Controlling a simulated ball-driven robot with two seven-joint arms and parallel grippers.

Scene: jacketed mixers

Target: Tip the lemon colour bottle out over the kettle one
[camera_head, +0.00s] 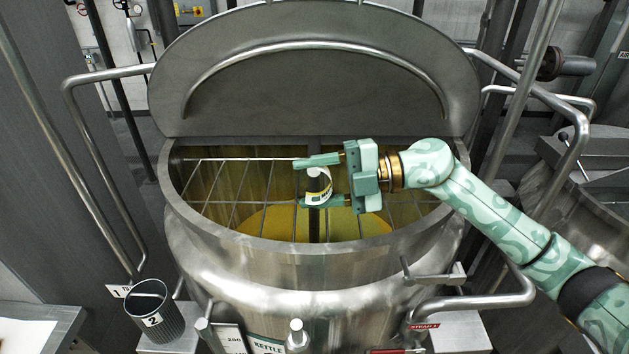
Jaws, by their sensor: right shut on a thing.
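The kettle (315,275) is a large steel jacketed vessel in the middle, its lid (315,75) raised behind it. Yellow contents show inside, under a wire grid (225,180) across the opening. My right gripper (320,182) reaches in from the right over the opening. It is shut on a small bottle (317,188) with a pale end, a dark body and a white and yellow label. The bottle looks tilted; I see no stream coming from it. The fingers hide part of it. My left gripper is not in view.
Steel handrails (105,75) flank the kettle. A valve handle (435,275) sticks out at its front right. Another vessel (590,205) stands at right.

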